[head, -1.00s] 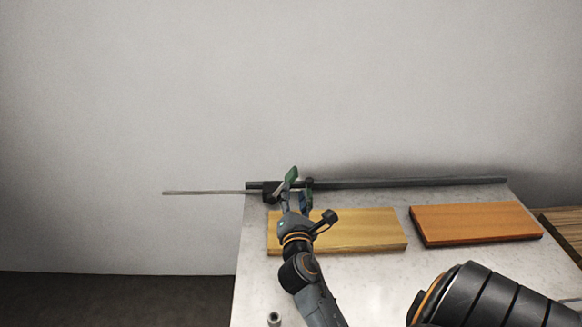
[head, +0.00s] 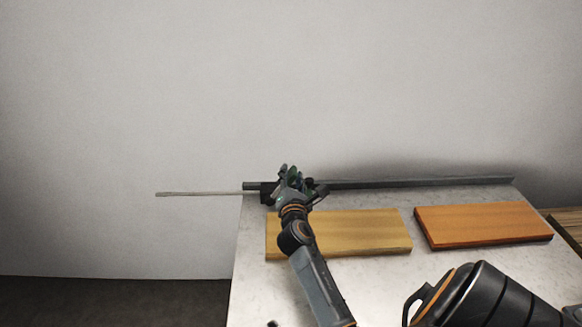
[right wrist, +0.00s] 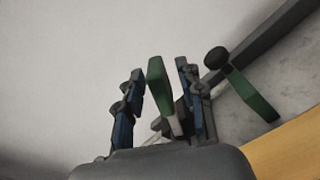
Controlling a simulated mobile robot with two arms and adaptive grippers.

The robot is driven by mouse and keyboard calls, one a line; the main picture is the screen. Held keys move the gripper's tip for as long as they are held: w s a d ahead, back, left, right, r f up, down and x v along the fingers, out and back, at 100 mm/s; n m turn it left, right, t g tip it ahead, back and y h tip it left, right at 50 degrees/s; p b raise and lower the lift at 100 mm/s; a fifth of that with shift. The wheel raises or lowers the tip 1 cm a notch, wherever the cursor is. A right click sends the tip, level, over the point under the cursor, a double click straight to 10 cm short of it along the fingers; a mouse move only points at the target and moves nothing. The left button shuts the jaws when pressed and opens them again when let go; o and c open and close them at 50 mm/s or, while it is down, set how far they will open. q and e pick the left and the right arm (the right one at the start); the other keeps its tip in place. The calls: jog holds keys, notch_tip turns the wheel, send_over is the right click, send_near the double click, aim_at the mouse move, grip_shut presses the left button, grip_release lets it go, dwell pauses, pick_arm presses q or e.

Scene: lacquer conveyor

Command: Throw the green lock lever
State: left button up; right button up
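My right gripper (head: 290,173) is at the rail's left end in the head view. In the right wrist view its two fingers (right wrist: 163,88) stand apart on either side of an upright green lever (right wrist: 158,92). Gaps show on both sides, so the gripper is open around the lever and not closed on it. A second green piece (right wrist: 253,94), beside a black knob (right wrist: 217,57), lies outside the fingers to the right. In the head view the gripper mostly hides the green parts. My left gripper is not in view.
A dark rail (head: 420,182) runs along the table's back edge (head: 365,276), with a thin rod (head: 200,194) sticking out left. A yellowish board (head: 350,232) and an orange board (head: 482,223) lie in front of it. A plain wall stands behind.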

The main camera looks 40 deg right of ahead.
aim_at(291, 168)
jog(key=shift+x, duration=2)
grip_shut()
